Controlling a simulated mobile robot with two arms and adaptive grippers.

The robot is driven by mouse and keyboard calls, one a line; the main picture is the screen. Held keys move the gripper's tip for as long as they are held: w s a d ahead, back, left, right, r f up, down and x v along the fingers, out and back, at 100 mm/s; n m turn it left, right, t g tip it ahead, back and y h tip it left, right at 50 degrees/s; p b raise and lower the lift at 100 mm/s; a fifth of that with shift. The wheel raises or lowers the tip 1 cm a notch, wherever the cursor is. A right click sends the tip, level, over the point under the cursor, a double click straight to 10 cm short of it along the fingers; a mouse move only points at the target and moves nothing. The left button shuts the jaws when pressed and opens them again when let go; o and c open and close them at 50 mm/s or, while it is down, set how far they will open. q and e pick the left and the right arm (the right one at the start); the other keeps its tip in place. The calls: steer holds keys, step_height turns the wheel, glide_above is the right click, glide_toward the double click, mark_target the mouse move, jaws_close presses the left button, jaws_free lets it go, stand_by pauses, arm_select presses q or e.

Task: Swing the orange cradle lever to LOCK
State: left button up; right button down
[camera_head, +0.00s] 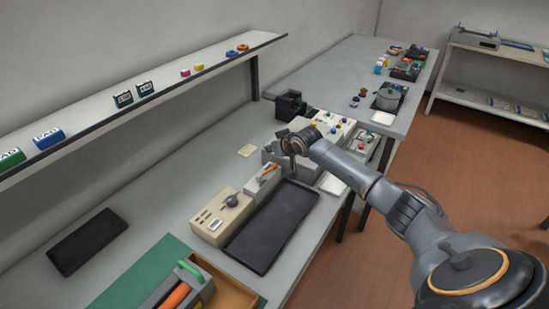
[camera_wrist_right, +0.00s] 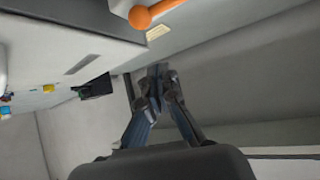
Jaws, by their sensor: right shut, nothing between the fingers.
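The orange lever (camera_head: 267,172) sits on top of a grey cradle block (camera_head: 262,186) near the middle of the bench. In the wrist view its round orange knob (camera_wrist_right: 140,17) and part of its arm show at the top edge, beside a grey block face (camera_wrist_right: 75,45). My right gripper (camera_head: 292,163) is just to the right of and behind the lever, fingers pointing down. Its fingertips (camera_wrist_right: 158,75) are closed together and empty, apart from the knob in the wrist view. I cannot read a LOCK mark. My left gripper is out of view.
A beige panel with a dark knob (camera_head: 229,206) and a black tray (camera_head: 272,226) lie in front of the cradle. A grey and orange cartridge with a green handle (camera_head: 176,293) sits in the foreground. A wall shelf (camera_head: 100,110) runs along the left.

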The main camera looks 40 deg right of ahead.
mark_target(274, 164)
steer(key=shift+w+f, duration=0.35)
steer(key=shift+w, duration=0.2)
steer(key=shift+s+f+p, duration=0.2)
steer(key=shift+f+p, duration=0.1)
steer(key=shift+p, duration=0.15)
steer(key=s, duration=0.1)
steer(key=s+f+p, duration=0.1)
steer(key=shift+s+f, duration=0.2)
steer(key=shift+s, duration=0.1)
steer(key=shift+s+f, duration=0.1)
steer(key=shift+s, duration=0.05)
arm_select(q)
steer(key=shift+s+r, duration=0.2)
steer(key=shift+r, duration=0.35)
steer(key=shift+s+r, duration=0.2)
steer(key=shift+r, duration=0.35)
arm_select(e)
steer(key=shift+f, duration=0.1)
arm_select(q)
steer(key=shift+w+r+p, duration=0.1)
steer(key=shift+p, duration=0.2)
arm_select(e)
steer(key=shift+a, duration=0.15)
